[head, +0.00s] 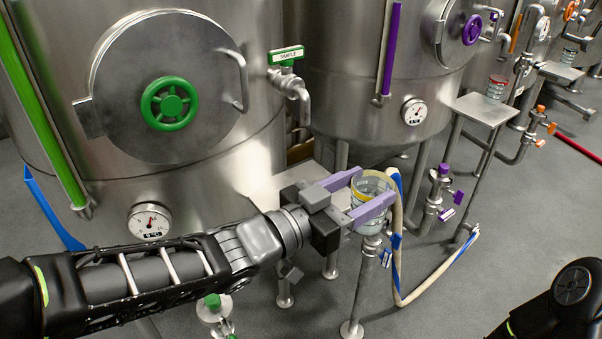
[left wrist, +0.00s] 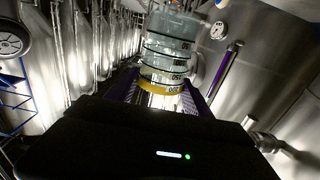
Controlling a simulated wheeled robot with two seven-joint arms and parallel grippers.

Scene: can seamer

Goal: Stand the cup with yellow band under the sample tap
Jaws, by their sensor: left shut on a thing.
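The clear cup with a yellow band (head: 369,214) is held between the two purple fingers of my left gripper (head: 374,190), upright or nearly so. In the left wrist view the cup (left wrist: 170,45) shows dark markings and its yellow band near the fingers. The sample tap (head: 290,88), with a green handle and a label, sticks out from the left tank. Its spout points down, and the cup is to the right of it and lower in the head view. A metal stand top (head: 268,187) shows partly below the tap, behind my gripper. Whether the cup touches anything below is unclear. My right gripper is not visible.
A beige hose (head: 403,287) with blue bands hangs close to the cup's right side. Purple-handled valves (head: 440,185) stand farther right. Another stand (head: 484,109) bears a red-banded cup (head: 497,87). Large steel tanks (head: 215,195) stand behind. Grey floor (head: 500,285) is open at lower right.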

